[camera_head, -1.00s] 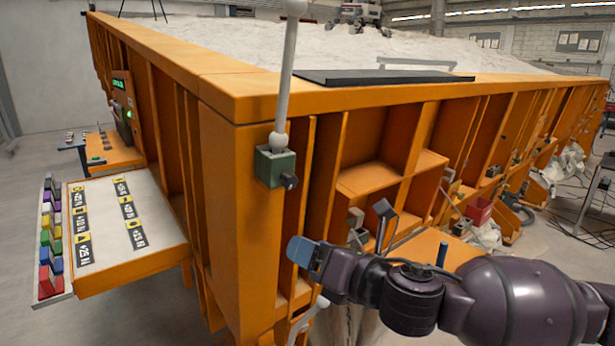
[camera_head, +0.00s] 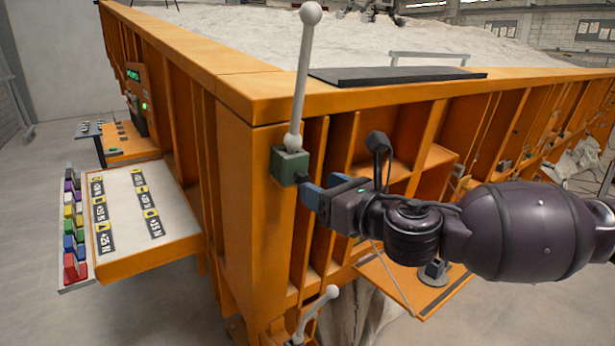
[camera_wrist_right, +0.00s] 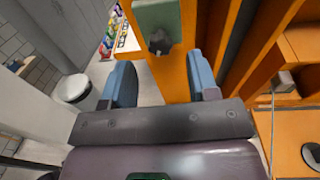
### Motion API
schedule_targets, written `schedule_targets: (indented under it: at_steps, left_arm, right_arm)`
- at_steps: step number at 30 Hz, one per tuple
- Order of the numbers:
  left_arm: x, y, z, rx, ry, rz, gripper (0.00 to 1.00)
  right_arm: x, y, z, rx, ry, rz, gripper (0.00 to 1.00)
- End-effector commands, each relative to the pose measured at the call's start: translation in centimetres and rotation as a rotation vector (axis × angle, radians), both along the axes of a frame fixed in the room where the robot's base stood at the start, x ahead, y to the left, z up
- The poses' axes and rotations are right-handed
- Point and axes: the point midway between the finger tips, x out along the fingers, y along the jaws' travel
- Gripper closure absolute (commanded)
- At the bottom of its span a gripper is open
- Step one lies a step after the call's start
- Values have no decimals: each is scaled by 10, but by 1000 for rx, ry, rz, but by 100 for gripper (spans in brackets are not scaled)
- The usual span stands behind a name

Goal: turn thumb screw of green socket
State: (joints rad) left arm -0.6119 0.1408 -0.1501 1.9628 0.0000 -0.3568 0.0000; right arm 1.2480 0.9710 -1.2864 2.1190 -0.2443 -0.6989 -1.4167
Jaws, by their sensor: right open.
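The green socket (camera_head: 290,165) is fixed to the orange corner post, with a white ball-topped rod (camera_head: 301,80) standing up from it. Its dark thumb screw (camera_head: 301,178) sticks out on the side facing my right gripper (camera_head: 311,194). In the right wrist view the green socket (camera_wrist_right: 157,14) and thumb screw (camera_wrist_right: 160,42) show at the top. There the right gripper (camera_wrist_right: 162,76) is open and empty, with blue fingertips apart. The screw appears just beyond the tips, between their lines. I cannot tell whether anything touches. My left gripper is not in view.
The orange sandbed frame (camera_head: 240,92) has upright ribs close around the socket. A tilted panel (camera_head: 130,212) with labels and colored blocks stands at left. Another white ball-ended rod (camera_head: 318,312) is low on the post. Open floor lies at lower left.

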Motion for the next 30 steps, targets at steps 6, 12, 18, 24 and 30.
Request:
schedule_targets:
  at_steps: [6, 12, 18, 24, 30]
  left_arm:
    - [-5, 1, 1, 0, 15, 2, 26]
    - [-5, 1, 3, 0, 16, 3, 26]
    - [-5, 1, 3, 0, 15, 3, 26]
    - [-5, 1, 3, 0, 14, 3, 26]
    - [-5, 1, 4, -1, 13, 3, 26]
  right_arm:
    - [24, 21, 1, 1, 1, 1, 46]
    - [34, 28, 0, 1, 1, -1, 46]
    - [35, 30, 0, 1, 1, 0, 46]
    - [35, 29, 0, 1, 1, 0, 60]
    - [35, 29, 0, 1, 1, 0, 90]
